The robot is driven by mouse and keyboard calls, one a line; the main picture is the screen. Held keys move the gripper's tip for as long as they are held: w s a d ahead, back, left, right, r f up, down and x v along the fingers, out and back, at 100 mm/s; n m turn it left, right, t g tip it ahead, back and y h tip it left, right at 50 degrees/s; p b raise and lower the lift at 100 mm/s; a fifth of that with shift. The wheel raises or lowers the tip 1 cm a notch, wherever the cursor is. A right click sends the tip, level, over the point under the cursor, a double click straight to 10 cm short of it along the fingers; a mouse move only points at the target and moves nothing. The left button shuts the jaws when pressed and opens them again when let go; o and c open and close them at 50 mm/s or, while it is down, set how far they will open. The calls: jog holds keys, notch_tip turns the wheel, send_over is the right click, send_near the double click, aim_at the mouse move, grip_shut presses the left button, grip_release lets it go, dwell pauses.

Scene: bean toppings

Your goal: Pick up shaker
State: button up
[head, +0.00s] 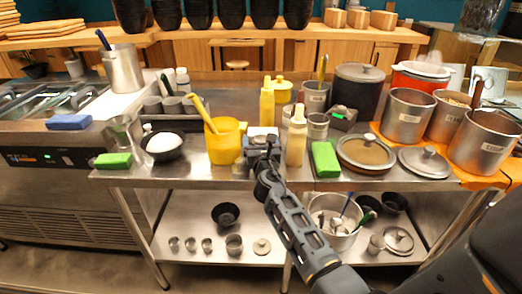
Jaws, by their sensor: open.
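My gripper (264,140) is over the front part of the steel table, between a yellow pitcher and a cream squeeze bottle (297,138). It is open, and its fingertips are small and partly hidden by the wrist. I cannot tell for sure which item is the shaker. A small grey-and-white block-like thing (254,131) is right behind my gripper and partly covered by it. A yellow bottle (267,105) stands upright behind it. A small white-topped container (182,79) stands farther back at the left.
The yellow pitcher (222,142) with a ladle is close on the left. A green sponge (325,160) and a lidded pan (365,153) are on the right. Steel pots (407,117) crowd the right end. A black bowl (162,147) is at the left.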

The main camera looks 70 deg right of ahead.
jog(key=c, duration=0.8)
jog(key=shift+o, duration=0.2)
jog(key=shift+r, duration=0.1)
notch_tip(320, 180, up, 8)
jog(key=p, duration=0.5)
jog(key=shift+r, duration=0.95)
jog(key=shift+o, duration=1)
jog(key=shift+c, duration=0.6)
